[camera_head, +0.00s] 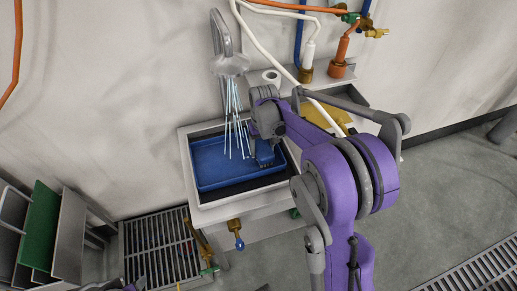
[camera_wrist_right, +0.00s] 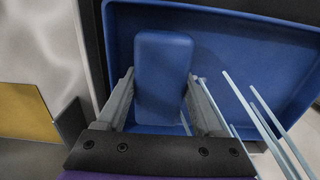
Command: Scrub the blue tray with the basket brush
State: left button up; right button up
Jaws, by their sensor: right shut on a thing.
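The blue tray (camera_head: 213,163) lies in the pale sink basin and fills much of the wrist view (camera_wrist_right: 240,60). My right gripper (camera_head: 262,152) reaches down over the tray's right end. In the wrist view its fingers (camera_wrist_right: 162,98) are shut on a blue block-shaped brush (camera_wrist_right: 163,62). The brush also shows at the tray's right side in the head view (camera_head: 265,155). Its bristles are hidden, and I cannot tell whether it touches the tray floor.
A grey faucet (camera_head: 221,38) pours thin water streams (camera_head: 234,125) into the tray, just left of my right gripper. The sink basin rim (camera_head: 192,208) surrounds the tray. Hoses and valves (camera_head: 307,60) stand behind. A rack with a green panel (camera_head: 40,228) is at lower left.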

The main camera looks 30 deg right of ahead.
aim_at(252, 158)
jog(key=shift+w+a+f, duration=0.15)
jog(key=shift+a, duration=0.75)
jog(key=shift+w+a, duration=0.15)
jog(key=shift+a, duration=0.55)
jog(key=shift+c, duration=1.3)
jog(key=shift+a+f, duration=0.1)
jog(key=shift+a, duration=0.15)
jog(key=shift+w+r+p, duration=0.15)
jog(key=shift+r+p, duration=0.15)
jog(key=shift+r, duration=0.4)
jog(key=shift+d+r+p, duration=0.1)
jog(key=shift+r+p, duration=1.15)
jog(key=shift+r, duration=1.1)
